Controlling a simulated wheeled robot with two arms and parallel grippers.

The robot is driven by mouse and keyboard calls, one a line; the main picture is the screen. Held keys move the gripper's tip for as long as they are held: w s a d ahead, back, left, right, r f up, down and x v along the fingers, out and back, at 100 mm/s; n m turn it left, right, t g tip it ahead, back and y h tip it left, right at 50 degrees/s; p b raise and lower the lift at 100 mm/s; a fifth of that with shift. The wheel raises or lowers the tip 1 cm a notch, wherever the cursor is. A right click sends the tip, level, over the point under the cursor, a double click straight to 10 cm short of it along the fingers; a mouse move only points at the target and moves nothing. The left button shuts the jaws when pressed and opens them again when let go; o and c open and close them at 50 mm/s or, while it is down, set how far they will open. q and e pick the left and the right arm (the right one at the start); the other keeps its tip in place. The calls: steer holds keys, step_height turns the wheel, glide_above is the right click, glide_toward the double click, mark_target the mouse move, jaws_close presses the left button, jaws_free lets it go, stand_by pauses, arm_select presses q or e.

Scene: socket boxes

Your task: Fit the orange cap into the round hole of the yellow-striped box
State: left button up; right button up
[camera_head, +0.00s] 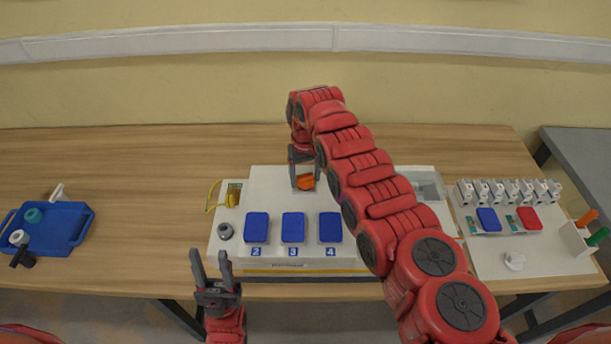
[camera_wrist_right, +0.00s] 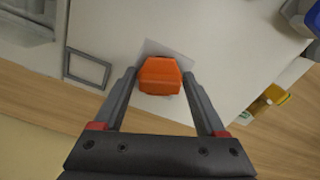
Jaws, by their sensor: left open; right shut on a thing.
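The white box (camera_head: 272,190) with a yellow stripe along its lower front edge stands on the table in the middle of the head view. The orange cap (camera_head: 305,183) is held between the fingers of my right gripper (camera_head: 304,181), over the rear part of the box top. In the right wrist view the cap (camera_wrist_right: 160,75) sits between the fingertips, over a pale grey square patch (camera_wrist_right: 178,50). The cap hides the patch's middle, so I cannot tell whether it touches or enters a hole. My left gripper (camera_head: 211,265) is open and empty, in front of the box's left corner.
Several blue covers (camera_head: 293,227), a grey knob (camera_head: 225,231) and a yellow connector (camera_head: 231,200) are on the box. A blue tray (camera_head: 67,228) lies far left. A white panel (camera_head: 490,258) with switches is right. My right arm covers the box's right part.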

steer(key=shift+f, duration=0.1)
stand_by(0.3)
steer(key=shift+f+b, duration=0.35)
steer(key=o, duration=1.3)
steer(key=shift+o, duration=0.2)
steer(key=shift+s, duration=0.1)
steer(key=shift+r, duration=0.15)
steer(key=shift+r, duration=0.3)
step_height(320, 180, up, 24)
steer(key=p, duration=0.7)
steer(key=shift+d+f, duration=0.15)
